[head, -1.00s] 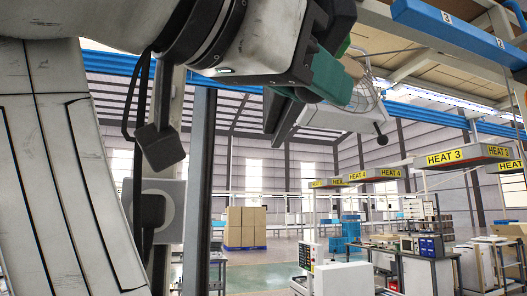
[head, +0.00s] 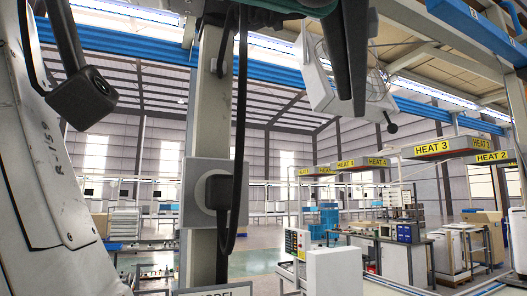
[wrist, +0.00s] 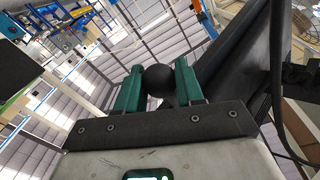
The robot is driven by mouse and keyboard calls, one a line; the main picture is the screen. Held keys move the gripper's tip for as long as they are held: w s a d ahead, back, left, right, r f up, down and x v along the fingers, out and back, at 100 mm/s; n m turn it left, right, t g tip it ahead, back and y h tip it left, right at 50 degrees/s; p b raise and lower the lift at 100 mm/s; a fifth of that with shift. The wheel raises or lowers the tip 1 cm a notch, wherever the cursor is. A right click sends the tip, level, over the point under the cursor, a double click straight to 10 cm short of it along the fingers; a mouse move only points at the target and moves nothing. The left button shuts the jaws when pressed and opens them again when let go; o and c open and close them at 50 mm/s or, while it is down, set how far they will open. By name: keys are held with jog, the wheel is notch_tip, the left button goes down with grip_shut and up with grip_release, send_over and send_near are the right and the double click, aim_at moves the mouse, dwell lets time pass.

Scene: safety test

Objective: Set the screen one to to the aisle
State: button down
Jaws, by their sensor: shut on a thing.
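In the wrist view, my gripper (wrist: 158,72) has its two green fingers on either side of a black round knob (wrist: 159,86) and is shut on it. A large dark shape (wrist: 238,50) lies just right of the fingers; how it joins the knob is hidden. In the head view, only a green edge of my gripper (head: 292,5) shows at the top. A dark, narrow part (head: 349,60) hangs below and right of it; it may be the screen seen edge-on, but I cannot tell. No lit screen face shows.
A grey post (head: 211,150) with a box and black cable stands close in front. A white fan unit (head: 325,75) hangs behind the dark part. Yellow HEAT signs (head: 432,149), benches and a white cabinet (head: 335,270) stand to the right. A blue beam crosses overhead.

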dwell(0.3)
jog(key=c, duration=0.7)
grip_release()
